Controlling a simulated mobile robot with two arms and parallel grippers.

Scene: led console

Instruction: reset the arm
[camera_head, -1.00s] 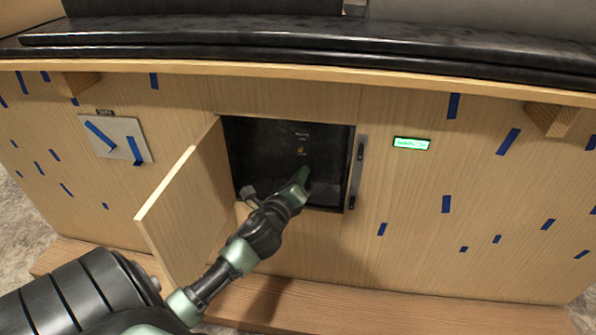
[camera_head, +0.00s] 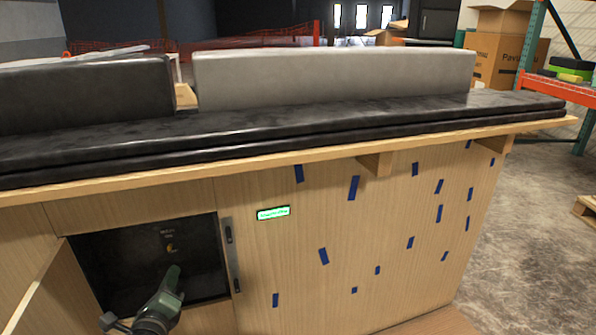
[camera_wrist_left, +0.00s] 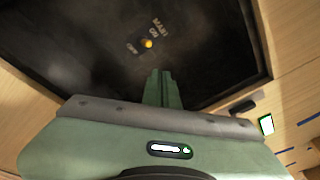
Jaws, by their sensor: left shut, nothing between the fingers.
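My left gripper (camera_head: 172,280) is shut and empty. It points at the open compartment of the wooden console, in front of a black panel (camera_head: 125,255). In the left wrist view the shut fingers (camera_wrist_left: 162,90) point toward the black panel (camera_wrist_left: 85,50), below a small yellow switch (camera_wrist_left: 147,43) marked with ON and OFF lettering. In the head view the switch (camera_head: 171,249) sits just above the fingertips. I cannot tell whether the fingers touch the panel. My right gripper is not in view.
The open wooden door (camera_head: 45,290) stands left of the compartment. A small green-lit display (camera_head: 273,212) is on the console front. Black cushions (camera_head: 300,125) run along the top. Cardboard boxes (camera_head: 500,50) and an orange and green rack stand at the back right.

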